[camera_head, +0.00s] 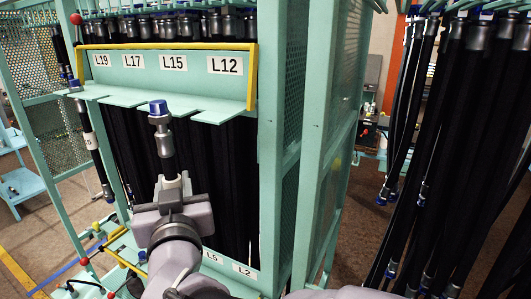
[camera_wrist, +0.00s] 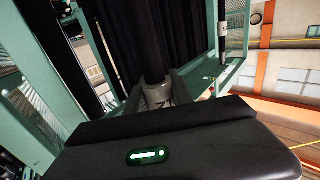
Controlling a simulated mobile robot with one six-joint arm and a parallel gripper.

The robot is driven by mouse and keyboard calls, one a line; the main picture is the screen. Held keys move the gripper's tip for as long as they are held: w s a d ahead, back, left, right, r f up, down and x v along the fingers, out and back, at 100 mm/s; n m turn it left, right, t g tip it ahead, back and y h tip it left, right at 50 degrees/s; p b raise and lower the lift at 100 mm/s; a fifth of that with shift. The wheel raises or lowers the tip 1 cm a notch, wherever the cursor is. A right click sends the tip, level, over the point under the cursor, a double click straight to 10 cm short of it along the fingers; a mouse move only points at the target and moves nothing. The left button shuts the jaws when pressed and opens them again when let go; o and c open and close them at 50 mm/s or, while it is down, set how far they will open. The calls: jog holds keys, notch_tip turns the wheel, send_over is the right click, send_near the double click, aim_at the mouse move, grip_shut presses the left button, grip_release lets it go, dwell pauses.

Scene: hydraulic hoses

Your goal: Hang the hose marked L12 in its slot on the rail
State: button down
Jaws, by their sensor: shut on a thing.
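My gripper (camera_head: 172,184) is shut on a hose whose silver end fitting (camera_head: 165,140) and blue cap (camera_head: 158,107) point up. The hose is near upright, and no marking on it is readable. In the wrist view its grey fitting (camera_wrist: 158,96) sits between my fingers. The green rail (camera_head: 215,108) has a slotted front edge under a label plate. The L12 label (camera_head: 225,65) is at the right end of the plate. The blue cap overlaps the rail's edge in the picture, below and left of the L15 label (camera_head: 173,63); I cannot tell whether they touch.
Another hose (camera_head: 92,140) hangs at the rail's left end, by L19. A yellow bar (camera_head: 165,46) frames the label plate. Black hoses hang close behind the rail. A green mesh post (camera_head: 285,120) stands right of it, and more hoses (camera_head: 450,150) hang at far right.

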jog(key=w+d, duration=0.3)
jog(key=w, duration=0.4)
jog(key=shift+w+f+b, duration=0.2)
jog(key=shift+w+b, duration=0.05)
jog(key=shift+b, duration=0.05)
jog(key=shift+d, duration=0.1)
dwell(0.6)
jog(key=c, duration=1)
grip_release()
jog(key=shift+c, duration=0.2)
jog(key=b+v, duration=0.1)
jog(key=v, duration=1.6)
jog(key=shift+s+b, duration=0.2)
jog(key=shift+b, duration=0.2)
